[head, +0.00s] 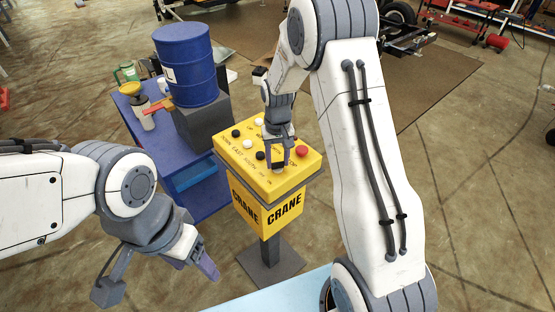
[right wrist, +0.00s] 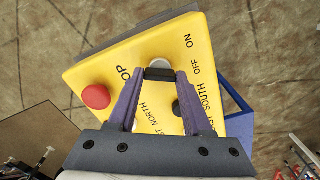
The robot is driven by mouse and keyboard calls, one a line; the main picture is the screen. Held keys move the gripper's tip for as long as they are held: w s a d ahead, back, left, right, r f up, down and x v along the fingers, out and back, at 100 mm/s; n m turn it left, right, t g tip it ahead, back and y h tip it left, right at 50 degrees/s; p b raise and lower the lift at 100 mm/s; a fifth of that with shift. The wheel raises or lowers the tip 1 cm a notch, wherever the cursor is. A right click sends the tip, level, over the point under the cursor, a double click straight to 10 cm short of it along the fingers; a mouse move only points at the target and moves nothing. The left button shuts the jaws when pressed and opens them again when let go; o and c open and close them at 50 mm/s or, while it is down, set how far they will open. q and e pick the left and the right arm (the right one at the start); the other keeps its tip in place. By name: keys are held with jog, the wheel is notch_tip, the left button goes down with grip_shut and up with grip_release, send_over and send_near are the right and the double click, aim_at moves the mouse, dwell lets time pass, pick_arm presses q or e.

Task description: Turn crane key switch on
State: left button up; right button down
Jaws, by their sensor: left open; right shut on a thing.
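The yellow crane control box (head: 262,205) stands on a dark post, with CRANE printed on its sides and black, white and red buttons on top. My right gripper (head: 278,162) is over the near part of its top panel. In the right wrist view its purple fingers (right wrist: 160,75) are shut on a small black piece, the key switch (right wrist: 160,72), with a pale round base behind it. OFF and ON are printed to the right of it. The key's exact angle cannot be told. My left gripper (head: 196,264) is open and empty, low and left of the box.
The red stop button (head: 302,151) is close to the right gripper; it also shows in the right wrist view (right wrist: 96,97). A blue cart (head: 190,197) with a blue barrel (head: 186,65) and a spray bottle stands behind left. Open floor lies around the post.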

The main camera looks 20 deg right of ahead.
jog(key=shift+m, duration=0.4)
jog(key=shift+c, duration=1.6)
grip_release()
notch_tip(320, 180, up, 11)
jog(key=b, duration=0.2)
jog(key=shift+f, duration=0.2)
